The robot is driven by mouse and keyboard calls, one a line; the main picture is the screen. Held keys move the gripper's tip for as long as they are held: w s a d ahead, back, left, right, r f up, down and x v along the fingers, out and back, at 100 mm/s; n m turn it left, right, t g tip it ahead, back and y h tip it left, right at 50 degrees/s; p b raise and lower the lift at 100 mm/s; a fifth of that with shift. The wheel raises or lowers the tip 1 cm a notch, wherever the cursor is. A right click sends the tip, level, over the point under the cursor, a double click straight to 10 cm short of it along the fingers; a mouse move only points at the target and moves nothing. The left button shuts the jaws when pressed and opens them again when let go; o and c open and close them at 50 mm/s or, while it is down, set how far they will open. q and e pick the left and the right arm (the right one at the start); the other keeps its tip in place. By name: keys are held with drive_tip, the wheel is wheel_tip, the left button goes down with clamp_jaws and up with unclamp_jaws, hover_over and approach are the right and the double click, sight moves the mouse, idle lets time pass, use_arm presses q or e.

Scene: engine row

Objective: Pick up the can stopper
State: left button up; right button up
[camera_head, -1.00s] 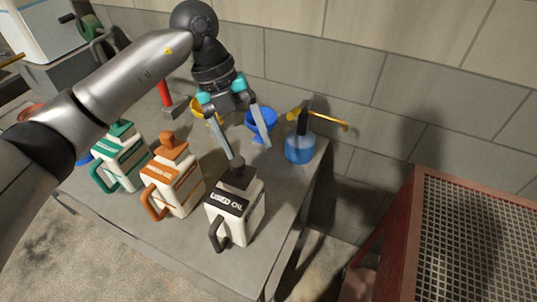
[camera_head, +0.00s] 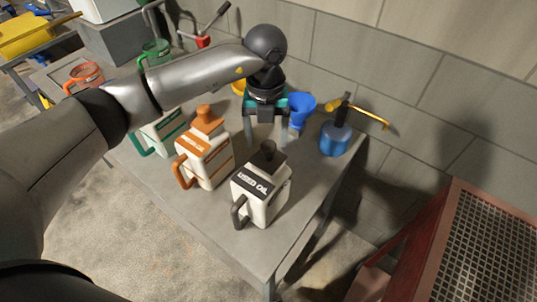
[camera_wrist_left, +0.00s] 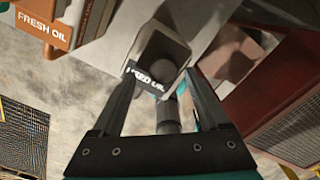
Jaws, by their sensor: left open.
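The dark can stopper (camera_head: 268,151) sits on top of the white can labelled "USED OIL" (camera_head: 275,203), which stands upright on the table. In the left wrist view the stopper (camera_wrist_left: 160,72) shows between the fingers, and the can's label (camera_wrist_left: 146,78) is partly covered by a finger. My left gripper (camera_head: 267,140) is open and points down just above and behind the stopper in the head view. Its fingers (camera_wrist_left: 161,80) are apart with nothing gripped; I cannot tell whether they touch the stopper. My right gripper is not seen.
A white can with an orange stopper (camera_head: 208,160) stands left of the used oil can. Beyond it is a green-labelled can (camera_head: 165,132). A blue funnel (camera_head: 301,108) and a blue bottle (camera_head: 335,140) stand behind. A red mesh-topped frame (camera_head: 440,235) is at right.

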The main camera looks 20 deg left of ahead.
sight(269, 144)
use_arm(q)
drive_tip(key=f, duration=0.3)
drive_tip(key=f+p, duration=0.1)
drive_tip(key=shift+w+d+f, duration=0.1)
drive_tip(key=shift+d+f, duration=0.15)
drive_tip(key=shift+f, duration=0.15)
clamp_jaws()
